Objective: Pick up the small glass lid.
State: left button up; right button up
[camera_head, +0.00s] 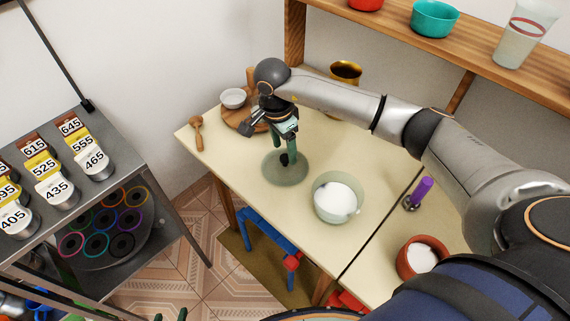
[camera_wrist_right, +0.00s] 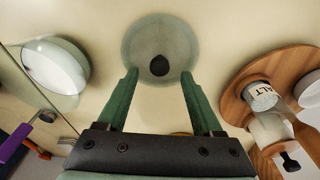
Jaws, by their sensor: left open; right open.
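The small glass lid (camera_head: 272,170) lies on the cream table, round and greenish, with a black knob (camera_head: 284,159) in its middle. My right gripper (camera_head: 286,149) is above it, pointing down, open and empty. In the right wrist view, the lid (camera_wrist_right: 148,38) is ahead of the right gripper (camera_wrist_right: 159,74). The black knob (camera_wrist_right: 159,66) appears between the two green fingertips, with space on both sides. I cannot tell exactly how high the fingertips are above the lid. My left gripper is not in view.
A glass bowl of white contents (camera_head: 335,198) stands right of the lid. A round wooden board (camera_head: 234,114) with a white bowl (camera_head: 233,98) and jars is behind it. A wooden spoon (camera_head: 198,132) lies at left. A purple-handled tool (camera_head: 423,189) and red-brown bowl (camera_head: 408,258) are at right.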

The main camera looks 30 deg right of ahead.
aim_at(285, 157)
jog(key=shift+d+f, duration=0.1)
jog(key=shift+f, duration=1.9)
grip_shut()
